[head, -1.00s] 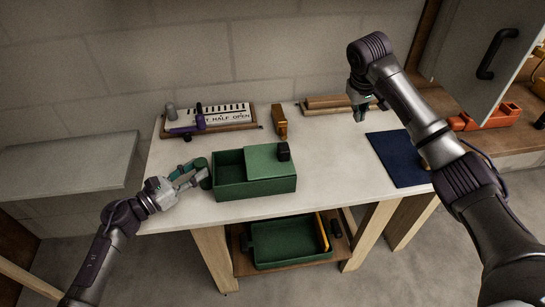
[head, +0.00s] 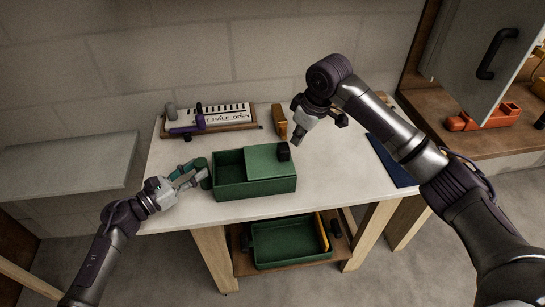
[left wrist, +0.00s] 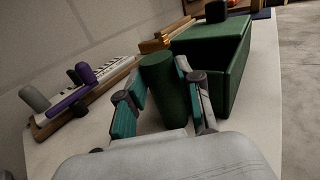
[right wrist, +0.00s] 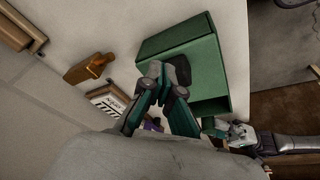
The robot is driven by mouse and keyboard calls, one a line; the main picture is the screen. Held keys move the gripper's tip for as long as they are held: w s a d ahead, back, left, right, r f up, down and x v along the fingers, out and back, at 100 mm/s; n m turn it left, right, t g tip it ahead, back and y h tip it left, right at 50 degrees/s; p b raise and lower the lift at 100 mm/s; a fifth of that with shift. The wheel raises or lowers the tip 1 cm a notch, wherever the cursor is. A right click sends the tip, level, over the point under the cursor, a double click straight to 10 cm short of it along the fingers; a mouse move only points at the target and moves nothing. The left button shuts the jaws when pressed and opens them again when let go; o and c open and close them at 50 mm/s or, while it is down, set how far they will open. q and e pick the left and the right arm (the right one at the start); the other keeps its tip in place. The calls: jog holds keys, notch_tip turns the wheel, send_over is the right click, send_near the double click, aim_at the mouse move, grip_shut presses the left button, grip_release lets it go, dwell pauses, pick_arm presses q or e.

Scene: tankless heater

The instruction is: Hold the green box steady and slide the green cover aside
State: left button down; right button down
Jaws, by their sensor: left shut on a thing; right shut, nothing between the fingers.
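The green box (head: 255,188) sits on the white table with its left part open. The green cover (head: 267,160) lies over its right part and has a black knob (head: 284,151) near its right edge. My left gripper (head: 200,172) is shut on the green cylindrical handle (left wrist: 164,88) at the box's left side; the left wrist view shows the fingers on either side of it. My right gripper (head: 296,141) is shut and empty, just above and right of the knob. In the right wrist view its fingertips (right wrist: 163,78) appear close to the knob (right wrist: 180,70); contact cannot be told.
A board with a purple lever (head: 187,130) and an orange-brown block (head: 280,122) stand behind the box. A blue mat (head: 391,160) lies to the right. A green tray (head: 290,245) is on the lower shelf. The table in front of the mat is clear.

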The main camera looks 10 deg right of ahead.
aim_at(267, 157)
pick_arm(q)
jog(key=shift+f, duration=0.15)
pick_arm(e)
jog(key=shift+f, duration=2.15)
jog(key=shift+a, duration=0.15)
pick_arm(q)
jog(key=shift+d, duration=0.1)
pick_arm(e)
jog(key=shift+a, duration=4.2)
jog(key=shift+d+r, duration=0.1)
jog(key=shift+d, duration=0.6)
jog(key=shift+r, duration=3.45)
pick_arm(q)
jog(key=c, duration=0.7)
grip_release()
